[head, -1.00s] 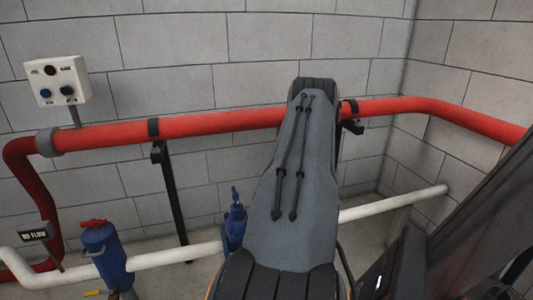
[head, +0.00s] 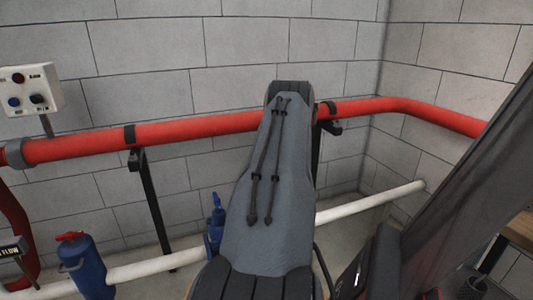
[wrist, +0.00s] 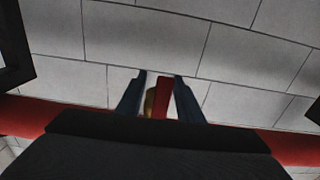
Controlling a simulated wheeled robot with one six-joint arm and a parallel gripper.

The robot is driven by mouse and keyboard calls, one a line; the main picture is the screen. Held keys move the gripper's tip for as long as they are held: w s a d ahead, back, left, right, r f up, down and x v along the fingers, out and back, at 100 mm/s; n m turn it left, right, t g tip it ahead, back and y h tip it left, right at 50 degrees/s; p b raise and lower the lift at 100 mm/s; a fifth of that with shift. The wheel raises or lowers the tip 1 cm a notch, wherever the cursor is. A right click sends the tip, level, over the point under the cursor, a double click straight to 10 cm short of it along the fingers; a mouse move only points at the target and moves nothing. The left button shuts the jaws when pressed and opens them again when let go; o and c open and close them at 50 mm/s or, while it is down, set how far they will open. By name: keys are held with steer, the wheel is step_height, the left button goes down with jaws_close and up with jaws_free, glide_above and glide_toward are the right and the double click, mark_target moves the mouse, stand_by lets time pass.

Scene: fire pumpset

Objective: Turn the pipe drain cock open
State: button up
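In the wrist view, a red lever-like piece (wrist: 164,97) with a brass part (wrist: 150,102) beside it stands between the two dark blue fingers of my gripper (wrist: 161,82). It looks like the drain cock. Narrow light gaps show on both sides of it, so the fingers seem apart and not clamped on it. How deep it lies between the fingers I cannot tell. In the head view my arm hides the gripper and this piece.
A red pipe (head: 190,129) runs along the block wall, with a white pipe (head: 352,207) lower down. A blue fitting with a red top (head: 84,265), another blue fitting (head: 217,216) and a white control box (head: 28,91) are at the left. A wooden surface (head: 521,230) is at right.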

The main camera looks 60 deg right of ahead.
steer(key=v, duration=0.7)
steer(key=shift+s+a+r, duration=0.15)
steer(key=shift+s+a, duration=0.05)
steer(key=shift+s, duration=0.15)
